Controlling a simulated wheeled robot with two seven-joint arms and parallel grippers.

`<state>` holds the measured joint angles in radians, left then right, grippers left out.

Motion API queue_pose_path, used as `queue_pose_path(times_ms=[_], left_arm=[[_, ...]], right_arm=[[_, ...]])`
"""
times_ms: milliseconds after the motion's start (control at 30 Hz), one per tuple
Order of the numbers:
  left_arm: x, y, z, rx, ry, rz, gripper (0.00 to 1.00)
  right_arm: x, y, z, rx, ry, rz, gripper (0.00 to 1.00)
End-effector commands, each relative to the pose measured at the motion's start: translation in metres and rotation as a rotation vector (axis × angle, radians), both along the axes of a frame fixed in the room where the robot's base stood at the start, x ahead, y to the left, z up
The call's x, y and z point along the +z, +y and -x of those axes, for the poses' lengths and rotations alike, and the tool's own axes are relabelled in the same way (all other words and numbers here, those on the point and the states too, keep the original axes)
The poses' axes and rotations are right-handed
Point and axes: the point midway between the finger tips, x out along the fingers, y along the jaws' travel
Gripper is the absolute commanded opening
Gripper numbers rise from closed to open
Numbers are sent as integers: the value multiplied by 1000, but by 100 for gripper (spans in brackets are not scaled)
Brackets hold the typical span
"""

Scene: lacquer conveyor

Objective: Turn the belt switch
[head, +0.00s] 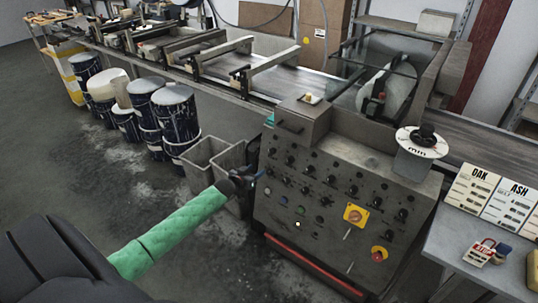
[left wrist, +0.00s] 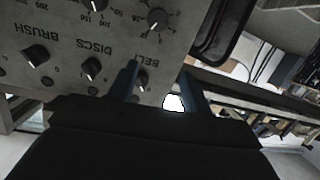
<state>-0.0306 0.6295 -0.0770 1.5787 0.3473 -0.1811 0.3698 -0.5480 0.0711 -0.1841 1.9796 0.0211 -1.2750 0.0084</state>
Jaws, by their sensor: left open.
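The belt switch (left wrist: 143,82) is a small dark knob under the lettering "BELT" on the grey control panel (left wrist: 100,25); it shows in the left wrist view just right of the left-hand finger, partly hidden by it. My left gripper (left wrist: 162,78) is open, its two blue-grey fingers apart, with the knob between them nearer the left-hand finger. I cannot tell whether they touch. In the head view my left gripper (head: 256,175) is at the left edge of the control panel (head: 340,235), at the end of my green-sleeved arm. My right gripper is out of view.
Other knobs, such as the discs switch (left wrist: 92,68) and brush switch (left wrist: 40,85), sit close by. Grey bins (head: 205,155) stand left of the panel; a conveyor (head: 300,82) runs behind.

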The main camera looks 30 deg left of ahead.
Motion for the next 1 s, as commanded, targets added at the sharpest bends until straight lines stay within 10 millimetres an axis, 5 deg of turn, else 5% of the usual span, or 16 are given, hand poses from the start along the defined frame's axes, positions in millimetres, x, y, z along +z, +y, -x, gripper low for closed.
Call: queue_pose_path(times_ms=[233,533,1000], left_arm=[[40,-11,-5,-38,-217,187,49],[45,-12,-16,-39,-234,235,49],[45,-17,-69,-38,-232,234,49]], right_arm=[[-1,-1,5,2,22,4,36],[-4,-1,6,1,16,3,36],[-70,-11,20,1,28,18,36]])
